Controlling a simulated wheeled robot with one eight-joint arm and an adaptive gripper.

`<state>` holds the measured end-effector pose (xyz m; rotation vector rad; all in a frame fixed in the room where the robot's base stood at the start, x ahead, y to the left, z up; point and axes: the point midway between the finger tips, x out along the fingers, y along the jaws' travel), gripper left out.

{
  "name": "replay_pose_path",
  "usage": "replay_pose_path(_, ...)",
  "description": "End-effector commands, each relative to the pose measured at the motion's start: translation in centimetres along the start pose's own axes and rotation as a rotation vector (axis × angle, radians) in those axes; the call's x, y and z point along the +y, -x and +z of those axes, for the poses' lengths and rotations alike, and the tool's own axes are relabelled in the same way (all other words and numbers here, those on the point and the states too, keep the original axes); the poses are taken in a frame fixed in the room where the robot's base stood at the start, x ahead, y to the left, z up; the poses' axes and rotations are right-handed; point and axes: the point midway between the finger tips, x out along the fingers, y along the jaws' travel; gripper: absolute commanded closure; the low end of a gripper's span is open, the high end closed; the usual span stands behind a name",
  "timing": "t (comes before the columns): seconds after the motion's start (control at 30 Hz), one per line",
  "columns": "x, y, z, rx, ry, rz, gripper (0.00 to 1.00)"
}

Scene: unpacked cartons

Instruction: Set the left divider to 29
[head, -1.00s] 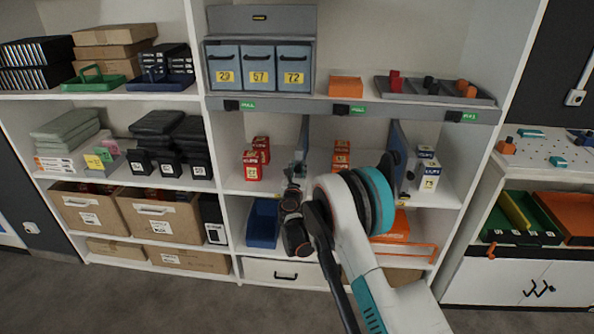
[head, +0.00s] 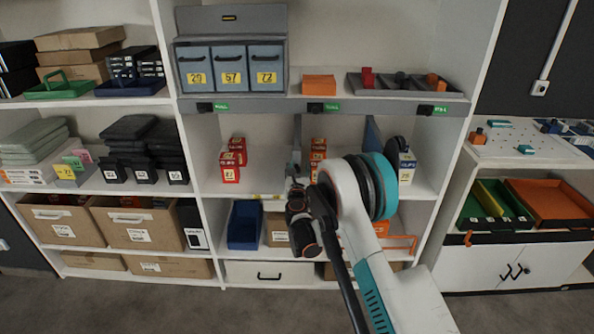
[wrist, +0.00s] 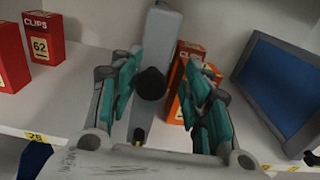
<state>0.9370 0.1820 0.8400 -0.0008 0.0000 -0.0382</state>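The left divider is a grey upright panel (wrist: 160,40) with a black knob (wrist: 150,83) at its front; it also shows in the head view (head: 298,135). My gripper (wrist: 163,88) is open, with its teal-padded fingers on either side of the knob. The left finger is close against the knob; I cannot tell whether they touch. A gap shows between the knob and the right finger. In the head view my gripper (head: 297,185) is at the front of the middle shelf. A yellow mark (wrist: 139,135) shows below the knob. A yellow label on the shelf edge (wrist: 35,137) is too small to read surely.
Red clips boxes (wrist: 42,38) stand left of the divider. Orange boxes (wrist: 185,85) stand close on its right. A second, blue divider (wrist: 280,85) is farther right, with a white box (head: 406,168) beyond it. A blue bin (head: 244,225) sits below.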

Motion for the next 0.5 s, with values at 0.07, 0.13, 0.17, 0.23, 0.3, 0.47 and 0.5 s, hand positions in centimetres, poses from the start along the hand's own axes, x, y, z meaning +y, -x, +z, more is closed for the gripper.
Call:
replay_pose_path(0.07, 0.1, 0.0, 0.0, 0.0, 0.0, 0.001, 0.57)
replay_pose_path(0.13, 0.1, 0.0, 0.0, 0.0, 0.0, 0.002, 0.57)
replay_pose_path(0.17, 0.1, 0.0, 0.0, 0.0, 0.0, 0.002, 0.57)
replay_pose_path(0.23, 0.2, 0.1, 0.0, 0.0, 0.0, 0.003, 0.57)
replay_pose_path(0.3, 0.2, 0.3, 0.0, 0.0, 0.0, 0.003, 0.57)
replay_pose_path(0.47, 0.3, 2.2, 0.0, 0.0, -0.001, 0.004, 0.57)
replay_pose_path(0.5, 0.2, 2.9, 0.0, 0.0, 0.0, 0.004, 0.57)
